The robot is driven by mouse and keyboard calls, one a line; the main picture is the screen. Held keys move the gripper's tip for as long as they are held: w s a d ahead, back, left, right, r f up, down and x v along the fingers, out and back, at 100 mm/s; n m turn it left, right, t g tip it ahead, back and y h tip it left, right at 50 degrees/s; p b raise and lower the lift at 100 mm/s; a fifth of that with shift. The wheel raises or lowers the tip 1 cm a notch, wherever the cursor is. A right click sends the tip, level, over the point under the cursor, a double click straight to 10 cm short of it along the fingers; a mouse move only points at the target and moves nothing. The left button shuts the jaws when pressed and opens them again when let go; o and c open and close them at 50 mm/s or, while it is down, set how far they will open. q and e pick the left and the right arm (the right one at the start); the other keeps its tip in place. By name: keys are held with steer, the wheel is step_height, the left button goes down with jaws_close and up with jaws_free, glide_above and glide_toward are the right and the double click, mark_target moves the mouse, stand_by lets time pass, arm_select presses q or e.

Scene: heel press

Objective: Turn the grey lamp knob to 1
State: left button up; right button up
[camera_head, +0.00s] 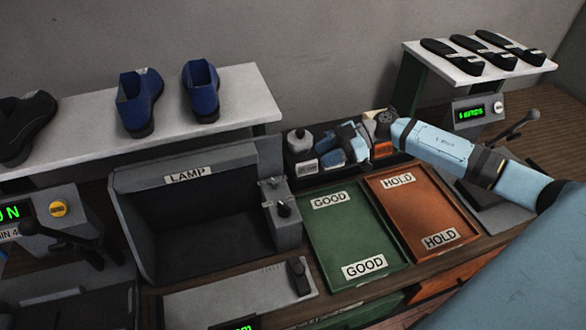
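The lamp station (183,178) is a dark open box labelled LAMP, at left of centre. A grey control box (288,235) is fixed to its right side, with a small dark-topped knob (283,208) on it. I take this for the lamp knob; its pointer and numbers are too small to read. My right arm reaches in from the right, and its dark gripper end (383,124) is over the black tray behind the green tray, up and right of the knob and apart from it. Its fingers cannot be made out. My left gripper is not in view.
The black tray holds a bottle (300,142) and blue items. Green GOOD (345,225) and orange HOLD (425,212) trays lie right of the control box. A shelf (85,138) with shoes stands behind the lamp. A lever (515,130) stands at right. A panel (230,298) lies in front.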

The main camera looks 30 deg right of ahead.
mark_target(283, 187)
steer(key=s+a+m+t+h, duration=0.2)
steer(key=s+m+t, duration=0.1)
steer(key=s+m, duration=0.15)
steer(key=shift+n+t, duration=0.3)
steer(key=shift+n, duration=0.15)
steer(key=b+x, duration=0.2)
steer(key=x, duration=1.1)
steer(key=shift+w+f, duration=0.1)
steer(key=shift+f, duration=0.15)
